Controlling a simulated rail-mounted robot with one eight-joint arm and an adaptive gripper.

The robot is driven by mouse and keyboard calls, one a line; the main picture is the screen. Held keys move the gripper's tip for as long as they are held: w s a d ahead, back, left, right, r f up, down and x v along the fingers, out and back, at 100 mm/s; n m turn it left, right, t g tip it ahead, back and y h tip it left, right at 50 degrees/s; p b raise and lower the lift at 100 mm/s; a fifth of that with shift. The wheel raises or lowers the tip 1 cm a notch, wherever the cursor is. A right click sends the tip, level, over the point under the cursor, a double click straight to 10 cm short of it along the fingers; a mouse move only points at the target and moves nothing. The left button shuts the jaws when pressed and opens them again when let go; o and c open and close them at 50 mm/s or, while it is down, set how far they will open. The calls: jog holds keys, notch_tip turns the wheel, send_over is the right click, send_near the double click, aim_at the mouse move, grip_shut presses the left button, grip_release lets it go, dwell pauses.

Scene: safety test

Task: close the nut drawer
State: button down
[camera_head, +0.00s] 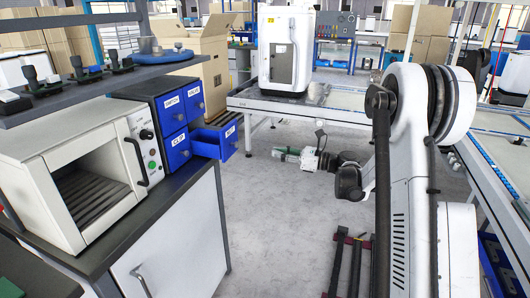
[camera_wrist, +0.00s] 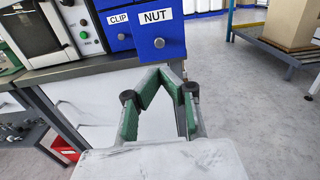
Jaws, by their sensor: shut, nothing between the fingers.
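The nut drawer (camera_head: 217,137) is the blue lower right drawer of a small cabinet (camera_head: 158,95). It is pulled out, and its inside shows from above in the head view. In the wrist view its NUT-labelled front (camera_wrist: 160,45) stands forward of the CLIP drawer (camera_wrist: 117,30). My gripper (camera_head: 279,153) is right of the drawer in the head view, apart from it. In the wrist view my gripper (camera_wrist: 160,70) has its green-padded fingers meeting at the tips, just below the drawer front in the picture. It is shut and empty.
The cabinet stands on a dark-topped bench (camera_head: 150,220) beside a white oven (camera_head: 80,170). The other drawers are shut. A table (camera_head: 262,105) with a white machine (camera_head: 285,48) stands behind. Floor (camera_head: 275,215) between the bench and my arm is clear.

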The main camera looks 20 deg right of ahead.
aim_at(238, 145)
jog(key=b+x, duration=0.2)
jog(key=x, duration=1)
jog(key=shift+w+a+b, duration=0.3)
jog(key=shift+b, duration=0.05)
